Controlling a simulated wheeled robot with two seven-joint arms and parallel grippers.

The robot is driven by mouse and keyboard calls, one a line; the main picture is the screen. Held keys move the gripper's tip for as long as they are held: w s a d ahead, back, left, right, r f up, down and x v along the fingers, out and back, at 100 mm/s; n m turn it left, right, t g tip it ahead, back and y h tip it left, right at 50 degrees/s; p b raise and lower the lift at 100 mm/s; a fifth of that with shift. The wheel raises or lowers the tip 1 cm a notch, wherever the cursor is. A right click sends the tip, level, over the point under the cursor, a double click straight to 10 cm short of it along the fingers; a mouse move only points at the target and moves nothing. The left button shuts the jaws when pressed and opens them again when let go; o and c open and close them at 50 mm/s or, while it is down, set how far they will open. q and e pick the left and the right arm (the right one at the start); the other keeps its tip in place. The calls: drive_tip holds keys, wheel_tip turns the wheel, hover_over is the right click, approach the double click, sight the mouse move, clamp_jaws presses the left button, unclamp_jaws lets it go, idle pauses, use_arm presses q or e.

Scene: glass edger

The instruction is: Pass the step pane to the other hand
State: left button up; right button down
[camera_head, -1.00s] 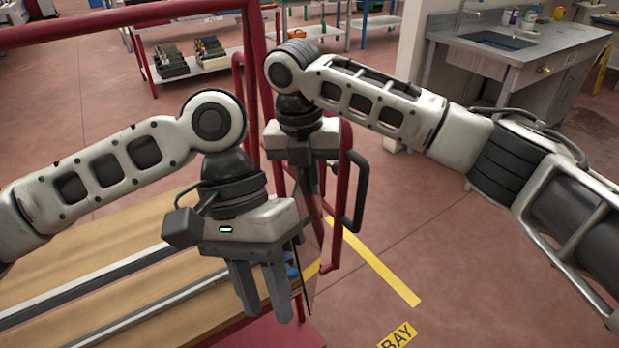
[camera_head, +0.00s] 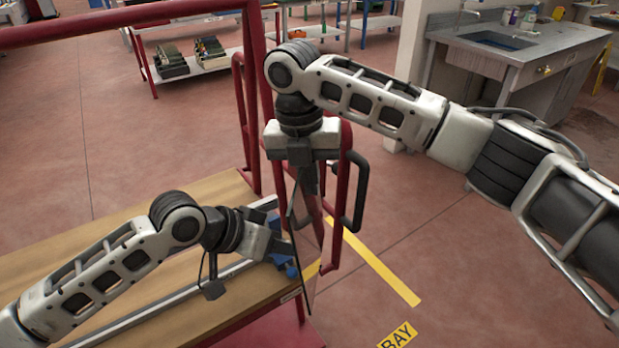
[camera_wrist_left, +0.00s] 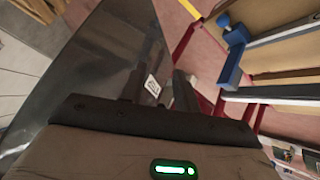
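The step pane (camera_head: 309,240) is a thin, dark, see-through sheet, seen nearly edge-on in the head view. It hangs from my right gripper (camera_head: 307,182), whose fingers are shut on its upper part. My left gripper (camera_head: 288,247) lies sideways, lower down, with its fingers at the pane's left edge. In the left wrist view the pane (camera_wrist_left: 105,50) fills the upper left and carries a small white label. The left fingers (camera_wrist_left: 158,88) stand apart there, with the pane's edge between them; contact cannot be made out.
A wooden bench (camera_head: 205,193) with metal rails and blue blocks (camera_head: 285,262) lies below my left arm. A red frame (camera_head: 252,110) with upright bars stands close behind the pane. The floor to the right, by the yellow line (camera_head: 375,262), is clear.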

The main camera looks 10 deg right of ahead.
use_arm(q)
drive_tip(key=w+a+f+t, duration=0.1)
drive_tip(key=a+f+t, duration=0.5)
drive_tip(key=s+a+f+n+y, duration=0.2)
drive_tip(key=s+a+f, duration=0.2)
drive_tip(key=s, duration=0.4)
drive_tip(key=s+a+f+n+t+y, duration=0.1)
drive_tip(key=s+a+f+n+y, duration=0.2)
drive_tip(key=s, duration=0.6)
drive_tip(key=a+f, duration=0.1)
drive_tip(key=a, duration=0.1)
drive_tip(key=shift+a+f, duration=0.15)
drive_tip(key=shift+a, duration=0.2)
